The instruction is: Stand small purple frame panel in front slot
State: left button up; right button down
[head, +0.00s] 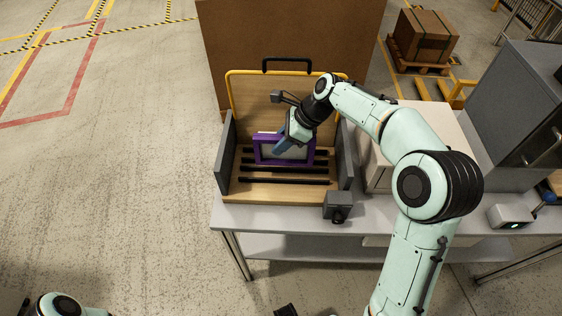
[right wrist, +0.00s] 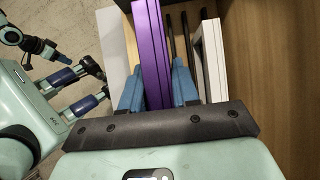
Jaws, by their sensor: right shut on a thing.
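The small purple frame panel (head: 262,160) is upright over the slotted wooden rack. My right gripper (head: 282,146) is shut on its upper part. In the right wrist view the purple panel (right wrist: 152,55) runs between the two blue fingers (right wrist: 158,93). Black slot bars (head: 284,181) cross the rack floor, some in front of the panel. I cannot tell whether the panel's lower edge touches the rack. A white frame panel (right wrist: 211,60) stands behind it, apart from it. Only part of my left arm shows at the bottom left of the head view; its gripper cannot be made out.
The rack has grey side walls (head: 224,160) and a yellow-edged back board (head: 245,98). A small dark box (head: 338,204) is at its front right corner. A light cabinet (head: 440,125) stands to the right on the grey table (head: 275,217). A brown board rises behind.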

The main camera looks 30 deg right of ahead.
aim_at(281, 160)
notch_tip(281, 160, down, 7)
jog(key=shift+f+b, duration=0.2)
jog(key=shift+b, duration=0.35)
jog(key=c, duration=0.8)
grip_release()
jog(key=shift+f, duration=0.15)
jog(key=shift+c, duration=0.2)
jog(key=p+v, duration=0.1)
jog(key=v, duration=1)
jog(key=shift+r, duration=0.3)
jog(key=shift+s+d+r, duration=0.15)
jog(key=shift+d+r, duration=0.05)
jog(key=shift+r, duration=0.1)
